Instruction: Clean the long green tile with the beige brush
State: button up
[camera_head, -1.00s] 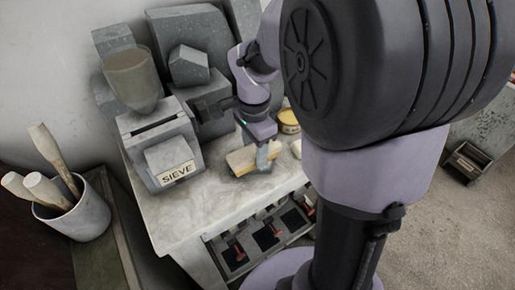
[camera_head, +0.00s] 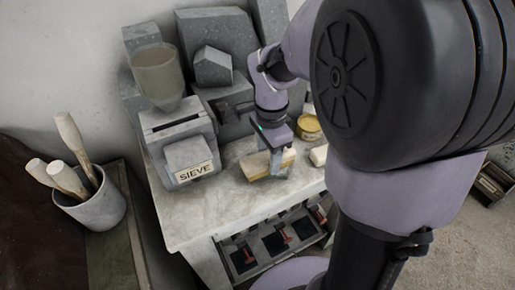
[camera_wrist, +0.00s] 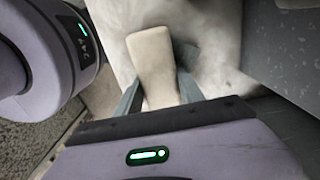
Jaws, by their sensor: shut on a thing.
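My gripper (camera_head: 277,163) is shut on the beige brush (camera_head: 256,164), low over the pale stone worktop (camera_head: 215,208). The brush has a cream body and a yellowish lower side. In the wrist view the brush (camera_wrist: 152,55) shows as a long beige block between the two fingers of my gripper (camera_wrist: 158,100). A small grey-green patch shows beside the brush in the wrist view; I cannot tell whether it is the long green tile. No tile is clear in the head view, and whether the brush touches anything below is hidden.
A grey box labelled SIEVE (camera_head: 187,165) stands left of the brush, with grey stone blocks (camera_head: 215,45) behind. A yellow tin (camera_head: 308,127) and a pale block (camera_head: 319,155) are to the right. A pot with wooden tools (camera_head: 95,205) is at left.

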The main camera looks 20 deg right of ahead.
jog(key=shift+d+f, duration=0.1)
jog(key=shift+d, duration=1)
jog(key=shift+a+b, duration=0.3)
jog(key=shift+a, duration=2)
jog(key=shift+d, duration=0.15)
jog(key=shift+d+r+p, duration=0.85)
jog(key=shift+d+p, duration=0.05)
jog(key=shift+d, duration=0.1)
jog(key=shift+f, duration=0.25)
jog(key=shift+f+b, duration=0.55)
jog(key=shift+b, duration=0.2)
